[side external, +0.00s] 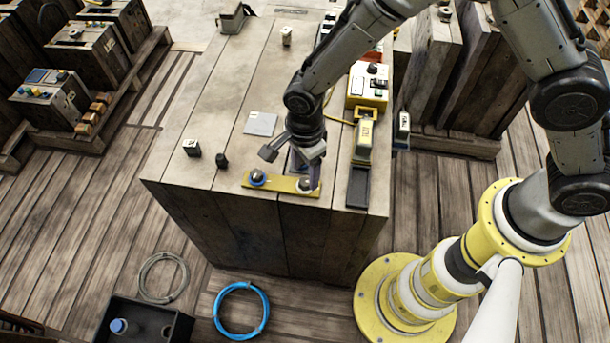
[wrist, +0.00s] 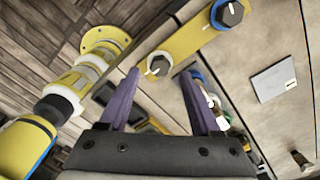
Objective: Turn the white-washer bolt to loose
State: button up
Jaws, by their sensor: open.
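A yellow plate (side external: 282,184) lies on the wooden crate top near its front edge and carries two dark bolts. The white-washer bolt (side external: 305,185) is at its right end, partly hidden by my gripper. The blue-washer bolt (side external: 257,177) is at its left end. In the wrist view the white-washer bolt (wrist: 158,65) shows between my fingertips, with a pale mark on its head; the blue-washer bolt (wrist: 228,14) is at the top. My gripper (wrist: 159,73) is open, fingers pointing down over the white-washer bolt. I cannot tell whether the fingers touch it.
A dark tray (side external: 358,187) and a yellow-grey device (side external: 363,138) stand right of the plate. A yellow control box (side external: 368,85) is behind them. A grey flat square (side external: 260,124) and small dark blocks (side external: 192,147) lie to the left. The crate's front edge is close to the plate.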

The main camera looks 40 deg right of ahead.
aim_at(305, 181)
jog(key=shift+f, duration=1.65)
grip_shut()
